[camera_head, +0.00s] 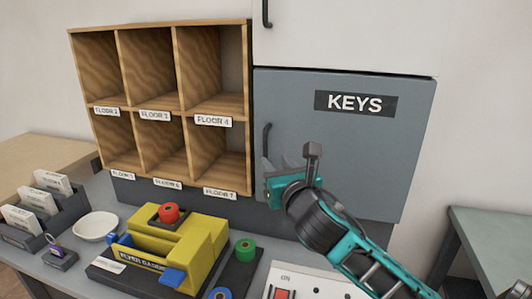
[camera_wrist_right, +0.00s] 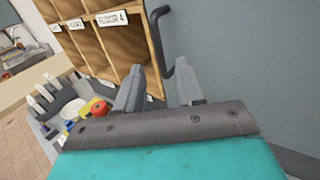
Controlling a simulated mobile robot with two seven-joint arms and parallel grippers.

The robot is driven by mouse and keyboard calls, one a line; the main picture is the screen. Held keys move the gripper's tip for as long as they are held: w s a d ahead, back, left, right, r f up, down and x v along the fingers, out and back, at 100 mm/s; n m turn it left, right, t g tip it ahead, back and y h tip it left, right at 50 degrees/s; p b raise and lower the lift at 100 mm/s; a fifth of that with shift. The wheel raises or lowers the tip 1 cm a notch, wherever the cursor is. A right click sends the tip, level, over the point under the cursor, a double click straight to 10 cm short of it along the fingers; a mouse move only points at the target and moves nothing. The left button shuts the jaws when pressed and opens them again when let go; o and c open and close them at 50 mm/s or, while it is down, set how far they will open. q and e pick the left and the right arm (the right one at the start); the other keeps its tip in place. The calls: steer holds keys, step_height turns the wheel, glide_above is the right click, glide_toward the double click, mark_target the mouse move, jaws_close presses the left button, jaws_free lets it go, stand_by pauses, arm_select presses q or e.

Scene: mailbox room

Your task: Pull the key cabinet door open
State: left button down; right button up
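The key cabinet door (camera_head: 375,150) is a grey panel with a black KEYS label. It looks shut. Its dark vertical bar handle (camera_head: 267,142) is near the door's left edge. My right gripper (camera_head: 268,168) is in front of the door at the handle's lower end, partly hiding it. In the right wrist view the two grey fingers of the gripper (camera_wrist_right: 157,88) stand apart, with the lower end of the handle (camera_wrist_right: 160,35) showing between and beyond their tips. I cannot tell whether the handle lies within the fingers' reach. My left gripper is not in view.
A wooden pigeonhole shelf (camera_head: 148,112) stands directly left of the door. Below are a yellow machine (camera_head: 195,247), a green-topped spool (camera_head: 244,250), a white switch panel (camera_head: 312,285) and a white bowl (camera_head: 95,226). A grey table (camera_head: 490,240) stands at right.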

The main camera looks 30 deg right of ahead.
mark_target(266, 151)
steer(key=x, duration=0.6)
steer(key=shift+w, duration=0.2)
jaws_close()
stand_by(0.5)
